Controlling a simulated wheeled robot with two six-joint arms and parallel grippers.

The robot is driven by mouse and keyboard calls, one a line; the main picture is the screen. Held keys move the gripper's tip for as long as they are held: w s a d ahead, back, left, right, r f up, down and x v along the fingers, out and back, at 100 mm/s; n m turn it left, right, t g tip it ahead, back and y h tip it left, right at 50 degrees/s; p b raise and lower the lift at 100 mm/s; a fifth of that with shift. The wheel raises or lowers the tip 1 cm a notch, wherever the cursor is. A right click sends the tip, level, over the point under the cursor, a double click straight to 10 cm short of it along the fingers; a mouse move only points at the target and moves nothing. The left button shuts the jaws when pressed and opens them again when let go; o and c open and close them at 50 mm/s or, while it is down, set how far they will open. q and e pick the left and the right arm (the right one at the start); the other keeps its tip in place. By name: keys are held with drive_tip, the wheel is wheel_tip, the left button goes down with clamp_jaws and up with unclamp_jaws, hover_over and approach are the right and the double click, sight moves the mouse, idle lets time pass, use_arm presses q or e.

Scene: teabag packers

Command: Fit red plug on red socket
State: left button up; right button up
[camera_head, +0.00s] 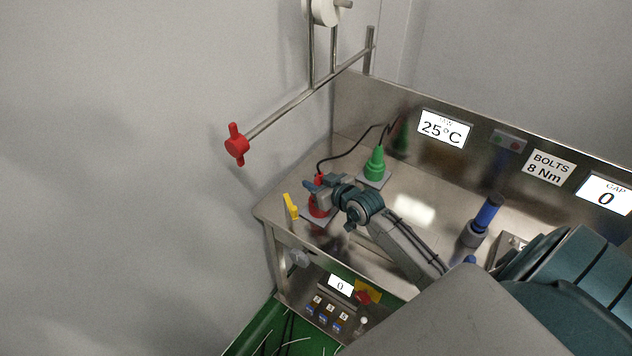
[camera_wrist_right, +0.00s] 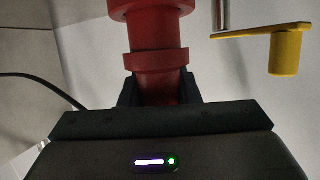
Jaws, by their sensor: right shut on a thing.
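The red plug (camera_wrist_right: 158,90) is between the fingers of my right gripper (camera_wrist_right: 158,95), which is shut on it. In the head view my right gripper (camera_head: 321,187) is at the left end of the steel bench, and a black cable runs up from the red plug (camera_head: 319,178). The red socket (camera_head: 318,210) shows below the gripper on a small grey plate; it also shows in the wrist view (camera_wrist_right: 155,15), in line with the plug. The gripper hides part of the joint, so I cannot tell whether plug and socket are fully seated. My left gripper is not in view.
A green plug and socket (camera_head: 375,165) stand behind. A yellow lever (camera_head: 291,206) is close at the left of the gripper. A blue-handled tool (camera_head: 487,214) stands at right. A red knob (camera_head: 236,147) ends a steel rail above the bench's left edge.

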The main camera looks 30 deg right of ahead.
drive_tip(key=shift+f+b, duration=0.6)
drive_tip(key=shift+f, duration=0.15)
drive_tip(key=o, duration=1.1)
drive_tip(key=v, duration=1)
drive_tip(key=shift+s+a+r, duration=0.1)
drive_tip(key=shift+s, duration=0.3)
drive_tip(key=shift+s, duration=0.1)
